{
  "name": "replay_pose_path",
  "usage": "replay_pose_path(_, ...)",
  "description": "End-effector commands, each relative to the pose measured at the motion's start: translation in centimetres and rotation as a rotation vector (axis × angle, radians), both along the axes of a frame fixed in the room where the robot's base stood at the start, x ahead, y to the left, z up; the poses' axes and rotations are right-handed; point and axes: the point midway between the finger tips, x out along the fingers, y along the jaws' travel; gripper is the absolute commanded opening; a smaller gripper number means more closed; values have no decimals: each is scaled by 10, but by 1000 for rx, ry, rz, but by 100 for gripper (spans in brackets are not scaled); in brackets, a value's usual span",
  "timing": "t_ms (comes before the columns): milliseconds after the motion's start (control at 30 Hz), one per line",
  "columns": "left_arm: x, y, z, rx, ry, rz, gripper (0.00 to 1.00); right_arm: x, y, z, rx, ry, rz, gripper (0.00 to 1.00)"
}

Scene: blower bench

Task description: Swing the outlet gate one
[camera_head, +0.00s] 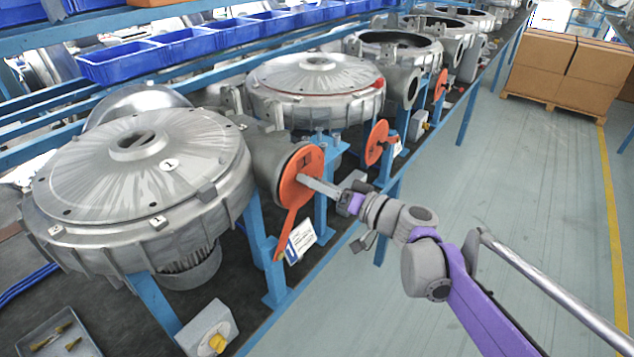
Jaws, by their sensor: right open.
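The outlet gate one (312,160) is an orange disc over the outlet of the nearest blower (105,185), whose housing carries "1" tags. Its orange lever (283,236) hangs down and slightly left. My right gripper (304,181) reaches in from the right, with its grey fingers in front of the disc's middle. It is open; the gap between the fingers is hard to see. I cannot tell whether the fingertips touch the disc. They hide a small part of it. My left gripper is not in view.
A second blower (315,88) with its own orange gate (377,142) stands behind, with more blowers beyond. A white card (301,238) sits beside the lever. A box with a yellow knob (217,343) is at the bench front. The floor (530,190) at right is open.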

Motion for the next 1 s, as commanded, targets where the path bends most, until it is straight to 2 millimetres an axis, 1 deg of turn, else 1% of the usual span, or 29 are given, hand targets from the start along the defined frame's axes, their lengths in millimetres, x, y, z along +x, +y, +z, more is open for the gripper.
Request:
replay_pose_path(167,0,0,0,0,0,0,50,0,0,0,0,0,0,69)
replay_pose_path(300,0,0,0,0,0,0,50,0,0,0,0,0,0,44)
replay_pose_path(367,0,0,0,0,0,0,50,0,0,0,0,0,0,33)
replay_pose_path(400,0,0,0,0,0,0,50,0,0,0,0,0,0,26)
replay_pose_path(467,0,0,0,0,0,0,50,0,0,0,0,0,0,15)
replay_pose_path(500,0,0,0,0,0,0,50,0,0,0,0,0,0,8)
replay_pose_path(533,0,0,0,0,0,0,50,0,0,0,0,0,0,2)
replay_pose_path(567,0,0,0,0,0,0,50,0,0,0,0,0,0,0)
replay_pose_path(1000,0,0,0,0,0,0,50,0,0,0,0,0,0,0)
